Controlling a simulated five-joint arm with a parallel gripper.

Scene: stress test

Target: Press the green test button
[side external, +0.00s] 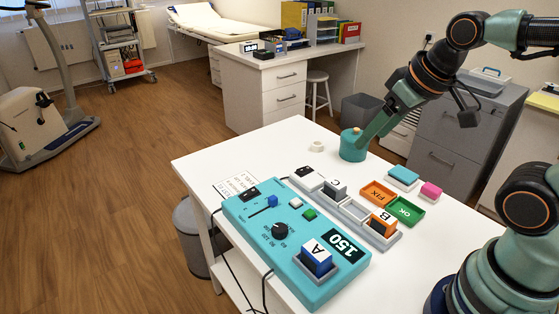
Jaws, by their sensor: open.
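My gripper (366,136) is open, well behind and to the right of the green button. Its green fingers slant down beside a round teal pot (350,152); I cannot tell whether they touch it. Nothing covers the green button.
A grey tray (354,211) beside the panel holds block C (335,188) and orange block B (383,221). A white ring (317,146) lies at the back.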

